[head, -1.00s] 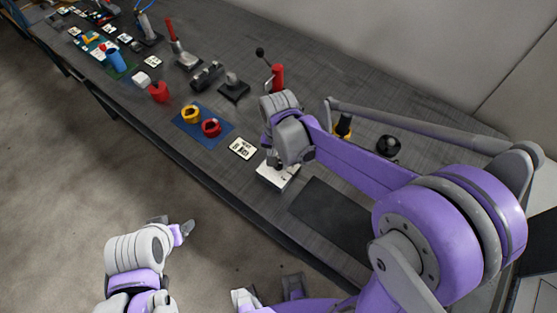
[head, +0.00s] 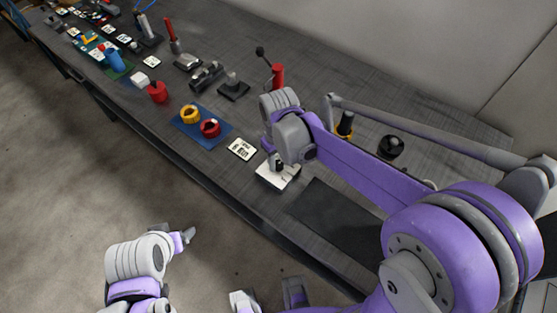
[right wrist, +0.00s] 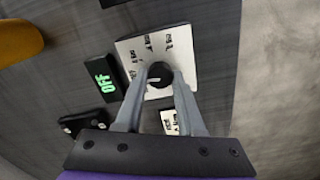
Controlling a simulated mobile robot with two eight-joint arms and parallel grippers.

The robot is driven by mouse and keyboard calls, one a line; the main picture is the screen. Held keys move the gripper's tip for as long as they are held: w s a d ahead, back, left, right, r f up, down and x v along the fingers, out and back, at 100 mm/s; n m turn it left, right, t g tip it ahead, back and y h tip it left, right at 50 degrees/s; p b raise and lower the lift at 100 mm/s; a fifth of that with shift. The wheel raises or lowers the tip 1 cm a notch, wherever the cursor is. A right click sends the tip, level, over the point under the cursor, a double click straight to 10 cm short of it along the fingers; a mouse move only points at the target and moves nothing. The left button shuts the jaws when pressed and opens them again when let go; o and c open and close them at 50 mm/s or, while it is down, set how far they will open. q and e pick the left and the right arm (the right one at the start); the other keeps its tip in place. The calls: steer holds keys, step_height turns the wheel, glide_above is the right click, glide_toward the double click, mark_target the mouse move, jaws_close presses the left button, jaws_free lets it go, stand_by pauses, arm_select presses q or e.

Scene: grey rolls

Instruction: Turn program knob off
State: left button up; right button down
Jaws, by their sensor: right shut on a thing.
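The program knob (right wrist: 159,74) is black and round, with a pale pointer mark on it. It sits in the middle of a white square panel (right wrist: 184,52) with black printed labels around it; the panel also shows in the head view (head: 270,180).
A white label card (head: 241,149) lies left of the panel. A blue mat (head: 220,138) with a yellow ring (head: 190,114) and a red ring (head: 210,128) is farther left. A dark flat pad (head: 335,215) lies to the right. Several tools fill the far left.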

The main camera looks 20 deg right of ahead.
mark_target(279, 164)
steer(key=shift+n, duration=0.5)
steer(key=c, duration=0.5)
jaws_free()
step_height(279, 164, up, 11)
steer(key=shift+f+p, duration=0.1)
steer(key=shift+p, duration=0.3)
steer(key=s+d+f+m+t, duration=0.1)
steer(key=s+d+f, duration=0.1)
steer(key=s, duration=0.2)
steer(key=s+d+f+m+t+p, duration=0.1)
steer(key=s+d+f+m+t, duration=0.1)
steer(key=s, duration=0.3)
steer(key=s+d+f+m+t, duration=0.1)
steer(key=s+d+m+t, duration=0.1)
steer(key=s, duration=0.3)
steer(key=shift+s+d+f, duration=0.15)
steer(key=shift+d+f, duration=0.2)
steer(key=shift+f, duration=0.05)
